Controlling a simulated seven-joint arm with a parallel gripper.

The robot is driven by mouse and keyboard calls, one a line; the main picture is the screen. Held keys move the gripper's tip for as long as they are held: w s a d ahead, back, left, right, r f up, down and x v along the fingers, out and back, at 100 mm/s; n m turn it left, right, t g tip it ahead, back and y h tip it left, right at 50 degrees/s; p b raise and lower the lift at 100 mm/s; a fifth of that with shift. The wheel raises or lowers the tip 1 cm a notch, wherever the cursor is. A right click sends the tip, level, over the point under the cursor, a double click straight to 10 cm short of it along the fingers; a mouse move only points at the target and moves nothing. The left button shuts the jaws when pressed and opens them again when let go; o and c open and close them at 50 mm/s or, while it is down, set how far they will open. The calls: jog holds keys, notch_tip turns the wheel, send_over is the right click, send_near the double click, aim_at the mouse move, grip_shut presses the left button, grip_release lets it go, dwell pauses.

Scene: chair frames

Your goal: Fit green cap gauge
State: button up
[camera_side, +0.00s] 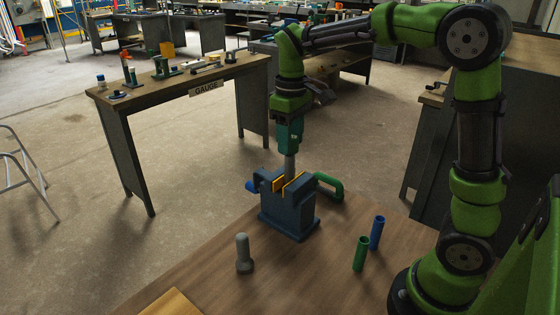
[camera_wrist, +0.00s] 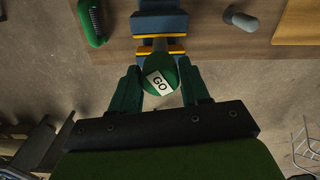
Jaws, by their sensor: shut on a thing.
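My gripper (camera_wrist: 160,80) is shut on the green cap gauge (camera_wrist: 158,64), which has a white label reading GO facing the wrist camera. In the side view my gripper (camera_side: 289,136) points straight down over the blue vise (camera_side: 288,217). A grey shaft (camera_side: 290,167) stands upright between the fingers and the vise's yellow jaws. I cannot tell whether the cap is around the shaft or only above it. The vise (camera_wrist: 160,21) and its yellow jaw edges also show just beyond the cap in the wrist view. The fingers hide much of the cap in the side view.
A green looped handle (camera_side: 330,187) is right of the vise. A grey peg (camera_side: 243,254) stands at front left. A green tube (camera_side: 360,254) and a blue tube (camera_side: 377,232) stand at right. Bare wooden tabletop (camera_side: 300,275) lies between them. A table labelled GAUGE (camera_side: 207,88) stands behind.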

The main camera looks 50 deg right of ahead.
jog(key=shift+f, duration=0.2)
jog(key=shift+f, duration=1.05)
jog(key=o, duration=1.1)
jog(key=shift+o, duration=0.2)
notch_tip(320, 180, up, 17)
jog(key=shift+f, duration=0.1)
